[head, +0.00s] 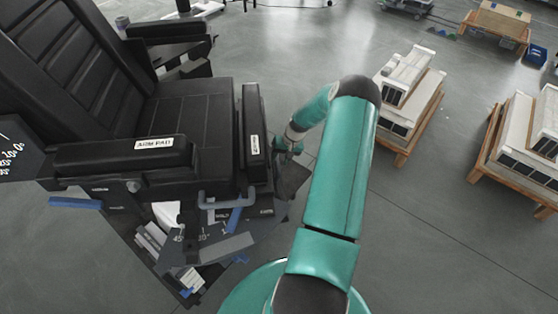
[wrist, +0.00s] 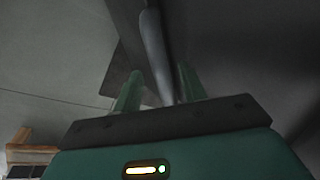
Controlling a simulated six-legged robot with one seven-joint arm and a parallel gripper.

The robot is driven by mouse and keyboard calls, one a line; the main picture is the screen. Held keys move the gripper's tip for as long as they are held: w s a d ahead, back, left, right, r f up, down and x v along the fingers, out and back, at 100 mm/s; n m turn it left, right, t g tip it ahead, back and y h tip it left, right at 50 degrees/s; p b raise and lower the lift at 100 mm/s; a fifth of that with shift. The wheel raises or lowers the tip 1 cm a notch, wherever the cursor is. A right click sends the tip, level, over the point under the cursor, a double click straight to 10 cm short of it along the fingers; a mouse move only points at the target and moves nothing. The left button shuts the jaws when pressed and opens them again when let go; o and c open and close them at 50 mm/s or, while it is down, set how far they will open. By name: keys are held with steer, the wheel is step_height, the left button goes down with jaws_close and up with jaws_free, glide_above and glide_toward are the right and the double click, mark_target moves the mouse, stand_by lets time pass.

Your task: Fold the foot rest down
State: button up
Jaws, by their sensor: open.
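A black reclining chair (head: 190,110) stands at the left in the head view. A narrow black padded panel (head: 251,125) with a small white label stands upright at the front edge of its seat; it looks like the foot rest, but the label is too small to read. My gripper (head: 291,143) is just to the right of this panel, partly hidden by shadow and my arm. In the wrist view my gripper (wrist: 160,73) is open, its two green fingers on either side of a grey bar (wrist: 153,50). I cannot tell whether they touch it.
The arm pad (head: 155,152) and a grey bent handle (head: 222,201) are on the chair's near side. A dark plate (head: 293,180) is low beside the seat front. Wooden pallets with white units (head: 405,85) stand to the right. Grey floor between is clear.

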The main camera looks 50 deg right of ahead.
steer(key=shift+w+a+f, duration=0.1)
steer(key=shift+w+f, duration=0.05)
steer(key=shift+f, duration=0.3)
jaws_close()
